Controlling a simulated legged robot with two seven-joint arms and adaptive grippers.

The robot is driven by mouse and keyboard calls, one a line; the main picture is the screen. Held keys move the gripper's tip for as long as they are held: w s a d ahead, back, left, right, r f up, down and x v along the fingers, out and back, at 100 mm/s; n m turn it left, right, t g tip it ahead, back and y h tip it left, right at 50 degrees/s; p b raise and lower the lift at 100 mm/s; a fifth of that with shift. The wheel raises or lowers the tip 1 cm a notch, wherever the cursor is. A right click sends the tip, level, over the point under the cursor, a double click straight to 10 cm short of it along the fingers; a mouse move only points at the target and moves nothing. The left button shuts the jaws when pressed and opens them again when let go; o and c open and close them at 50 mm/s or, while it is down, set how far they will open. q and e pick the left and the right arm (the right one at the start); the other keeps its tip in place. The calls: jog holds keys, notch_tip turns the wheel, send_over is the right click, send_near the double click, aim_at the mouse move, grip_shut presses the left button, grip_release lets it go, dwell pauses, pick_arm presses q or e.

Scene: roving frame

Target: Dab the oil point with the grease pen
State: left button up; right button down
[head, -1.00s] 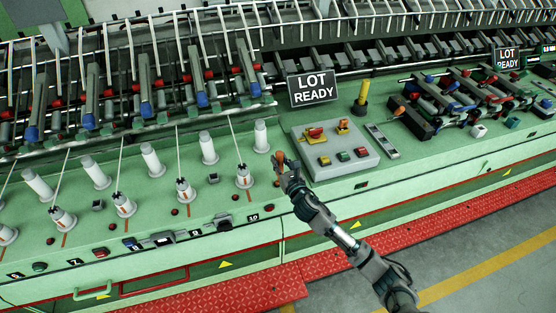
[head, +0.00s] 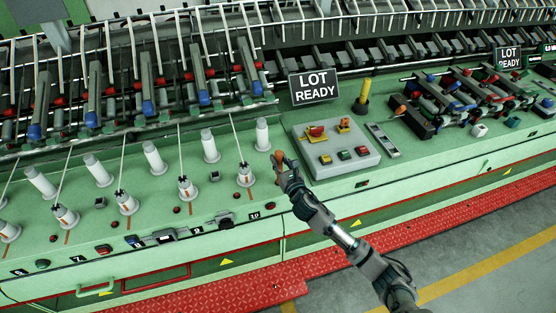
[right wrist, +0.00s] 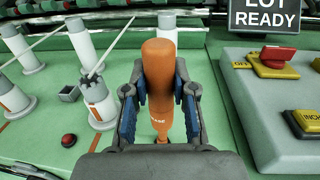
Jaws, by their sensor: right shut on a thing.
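My right gripper (head: 280,167) is shut on an orange grease pen (right wrist: 162,90), which stands roughly upright between the blue-lined fingers; part of its lettering shows. In the head view the pen (head: 278,158) is above the green machine ledge, right of the last white bobbin. The pen's lower end is partly hidden by the gripper, and I cannot tell whether it touches the ledge. A red round point (right wrist: 69,140) lies on the ledge left of the gripper in the wrist view. I cannot tell which mark is the oil point. My left gripper is out of view.
White bobbins (head: 209,146) stand along the ledge to the left. A grey control box (head: 337,167) with red and yellow switches is close on the right. A LOT READY sign (head: 314,87) stands behind it, near a yellow-topped post (head: 362,97).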

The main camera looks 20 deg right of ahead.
aim_at(280, 155)
jog(key=shift+d, duration=0.15)
jog(key=shift+a+r, duration=0.1)
jog(key=shift+a, duration=0.3)
jog(key=shift+d+r+p, duration=0.1)
jog(key=shift+r+p, duration=0.85)
jog(key=shift+p, duration=0.1)
jog(key=shift+d+r, duration=0.3)
jog(key=shift+r, duration=0.45)
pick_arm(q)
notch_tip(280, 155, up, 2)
pick_arm(e)
jog(key=shift+a, duration=0.2)
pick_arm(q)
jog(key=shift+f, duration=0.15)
pick_arm(e)
jog(key=shift+f, duration=0.1)
